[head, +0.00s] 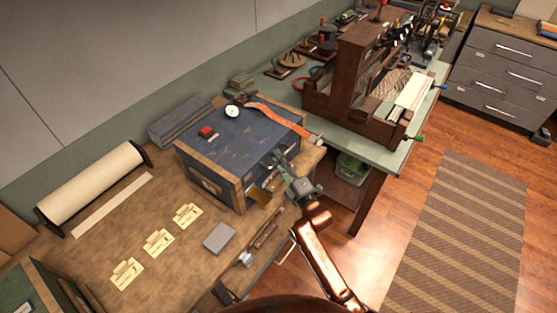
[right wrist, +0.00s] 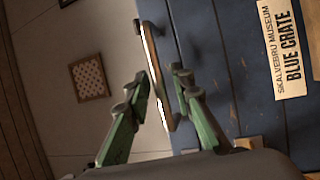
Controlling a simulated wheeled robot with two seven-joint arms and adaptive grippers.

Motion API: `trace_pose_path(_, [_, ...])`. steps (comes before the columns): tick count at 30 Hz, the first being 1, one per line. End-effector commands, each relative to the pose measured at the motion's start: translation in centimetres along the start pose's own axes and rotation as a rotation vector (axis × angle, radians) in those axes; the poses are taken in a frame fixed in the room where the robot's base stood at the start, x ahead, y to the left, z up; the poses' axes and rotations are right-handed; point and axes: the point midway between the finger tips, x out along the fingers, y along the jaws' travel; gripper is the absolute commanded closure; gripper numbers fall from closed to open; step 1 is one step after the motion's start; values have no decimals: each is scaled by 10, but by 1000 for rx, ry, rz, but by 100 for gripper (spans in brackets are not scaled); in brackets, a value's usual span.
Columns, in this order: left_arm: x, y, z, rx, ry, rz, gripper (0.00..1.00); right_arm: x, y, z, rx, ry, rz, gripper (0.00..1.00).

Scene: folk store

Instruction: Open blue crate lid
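The blue crate (head: 232,187) stands on the workbench with wooden edge trim. Its blue lid (head: 238,138) lies flat and looks closed. A small red object (head: 206,132), a round white dial (head: 232,112) and an orange strap (head: 275,119) lie on the lid. My right gripper (head: 281,160) is at the crate's right-hand side. In the right wrist view, its green fingers (right wrist: 160,90) are apart, one on each side of a slim handle (right wrist: 155,70) on the blue face. I cannot tell whether either finger touches it. A BLUE CRATE label (right wrist: 281,45) is beside it. My left gripper is out of view.
A paper roll (head: 92,183), several cream cards (head: 158,243) and a grey block (head: 219,238) lie on the workbench. A brown wooden rack (head: 350,95) stands on the green table behind. A brass-coloured piece (head: 259,196) is close to my right gripper. Striped rug lies right.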

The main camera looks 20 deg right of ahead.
Motion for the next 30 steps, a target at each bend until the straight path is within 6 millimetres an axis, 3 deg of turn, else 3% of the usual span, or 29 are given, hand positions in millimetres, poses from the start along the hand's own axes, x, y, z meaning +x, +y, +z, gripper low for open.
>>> trace_pose_path(9, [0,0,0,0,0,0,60,0,0,0,0,0,0,100])
trace_pose_path(30, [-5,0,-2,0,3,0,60,2,3,-3,-2,5,-8,100])
